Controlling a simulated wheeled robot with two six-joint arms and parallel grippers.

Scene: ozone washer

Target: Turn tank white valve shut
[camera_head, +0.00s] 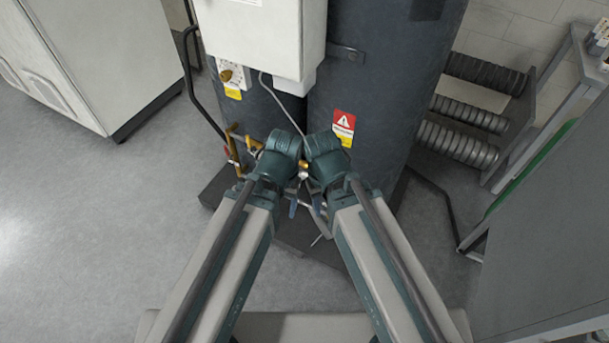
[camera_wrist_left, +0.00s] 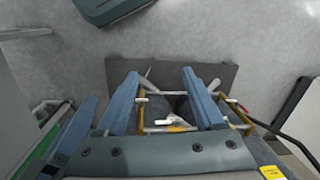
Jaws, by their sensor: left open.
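The dark tank (camera_head: 375,90) stands ahead of me, with brass pipework (camera_head: 236,140) low on its left side. In the left wrist view, several small white pieces show among the yellow pipe fittings (camera_wrist_left: 141,110). A white lever-like piece (camera_wrist_left: 165,122) lies between my left fingers, but I cannot tell which piece is the tank white valve. My left gripper (camera_wrist_left: 160,76) is open, its two blue fingers astride these fittings; contact is unclear. In the head view its wrist hides most of the valve area. My right gripper is mostly hidden behind its wrist (camera_head: 325,160). A blue finger-like part (camera_wrist_left: 77,128) shows at left.
A white box (camera_head: 265,35) hangs on the tank, with a cable running down. A pale cabinet (camera_head: 95,50) stands at the left. A rack of dark coils (camera_head: 455,145) and a bench are at the right. Open floor (camera_head: 110,230) lies to the left.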

